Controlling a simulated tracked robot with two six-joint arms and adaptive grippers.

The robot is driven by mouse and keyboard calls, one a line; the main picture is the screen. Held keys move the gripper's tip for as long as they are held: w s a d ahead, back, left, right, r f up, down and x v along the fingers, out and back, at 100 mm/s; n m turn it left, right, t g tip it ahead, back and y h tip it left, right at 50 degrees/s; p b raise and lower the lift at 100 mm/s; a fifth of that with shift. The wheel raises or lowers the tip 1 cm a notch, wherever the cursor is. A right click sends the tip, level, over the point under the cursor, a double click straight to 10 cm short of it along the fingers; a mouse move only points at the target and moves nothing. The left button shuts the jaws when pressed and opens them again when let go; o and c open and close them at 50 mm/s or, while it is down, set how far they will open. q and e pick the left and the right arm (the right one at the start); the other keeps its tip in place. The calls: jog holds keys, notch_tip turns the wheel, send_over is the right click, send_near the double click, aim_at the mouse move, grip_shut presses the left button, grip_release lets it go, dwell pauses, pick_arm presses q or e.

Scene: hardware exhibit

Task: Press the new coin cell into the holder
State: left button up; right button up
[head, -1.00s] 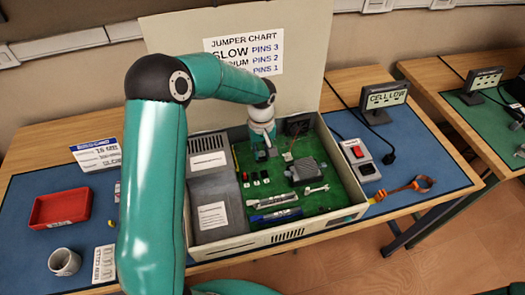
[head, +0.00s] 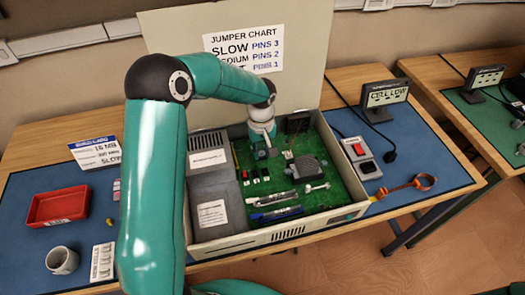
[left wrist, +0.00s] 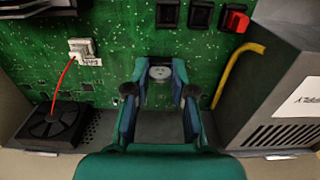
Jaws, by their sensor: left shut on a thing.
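My left gripper (head: 266,148) reaches down into the open computer case over the green circuit board (head: 345,200). In the left wrist view its fingers (left wrist: 160,82) are closed on a small round silvery coin cell (left wrist: 160,72). The cell lies flat side toward the camera, right at the board. The holder is hidden or too small to make out around the cell, so I cannot tell whether the cell is seated in it. My right gripper is not in view.
The power supply (head: 208,178) fills the case's left side. A fan (left wrist: 50,128), a white connector (left wrist: 81,47) with a red wire and a yellow cable (left wrist: 238,70) are near the gripper. The display (head: 384,95) reads "CELL LOW". A red tray (head: 57,222) and a cup (head: 62,261) stand left.

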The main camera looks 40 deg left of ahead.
pick_arm(q)
jog(key=o, duration=0.8)
jog(key=shift+f, duration=0.15)
jog(key=o, duration=0.3)
jog(key=shift+r, duration=0.75)
dwell(0.5)
jog(key=shift+r+p, duration=1.8)
jog(key=shift+r, duration=1.15)
